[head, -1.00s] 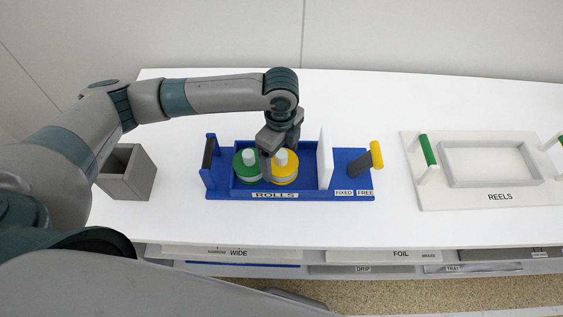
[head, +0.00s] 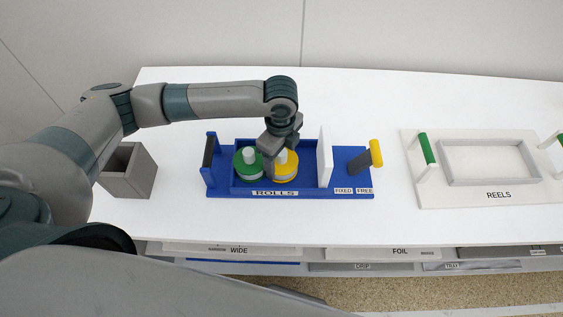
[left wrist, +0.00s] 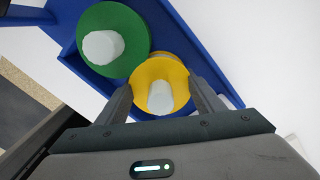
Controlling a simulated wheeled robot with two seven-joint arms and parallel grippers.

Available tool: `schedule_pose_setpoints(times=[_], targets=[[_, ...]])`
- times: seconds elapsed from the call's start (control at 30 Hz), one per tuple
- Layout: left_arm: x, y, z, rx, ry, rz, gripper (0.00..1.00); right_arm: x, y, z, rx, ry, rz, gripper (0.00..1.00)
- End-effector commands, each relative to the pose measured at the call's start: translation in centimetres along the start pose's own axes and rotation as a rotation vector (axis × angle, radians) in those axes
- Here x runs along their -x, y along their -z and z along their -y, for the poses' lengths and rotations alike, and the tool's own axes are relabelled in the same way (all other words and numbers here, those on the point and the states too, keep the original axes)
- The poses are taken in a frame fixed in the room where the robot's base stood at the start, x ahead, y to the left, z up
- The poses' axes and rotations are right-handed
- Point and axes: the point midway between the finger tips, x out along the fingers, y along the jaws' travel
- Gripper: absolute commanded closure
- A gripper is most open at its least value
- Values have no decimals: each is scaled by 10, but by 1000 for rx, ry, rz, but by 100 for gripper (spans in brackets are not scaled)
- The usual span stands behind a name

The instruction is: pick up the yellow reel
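The yellow reel (head: 288,170), with a white hub, sits in the blue tray marked ROLLS (head: 228,192), right of a green reel (head: 243,169). My left gripper (head: 280,156) is over the yellow reel, pointing down and partly covering it. In the left wrist view, its fingers are apart, one on each side of the yellow reel's hub (left wrist: 160,97), with visible gaps. Whether the fingertips touch the yellow disc cannot be told. The green reel also shows in the left wrist view (left wrist: 128,38), close beside the yellow one. My right gripper is not in view.
A grey open box (head: 128,173) stands left of the tray. A white board marked REELS (head: 440,198) lies further right. The table (head: 330,95) behind is clear.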

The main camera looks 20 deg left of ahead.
Motion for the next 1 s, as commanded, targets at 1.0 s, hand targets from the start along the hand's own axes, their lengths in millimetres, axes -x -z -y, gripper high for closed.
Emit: schedule_pose_setpoints(times=[1.0], targets=[[96, 0, 1, 1, 2, -1, 60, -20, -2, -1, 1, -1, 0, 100]])
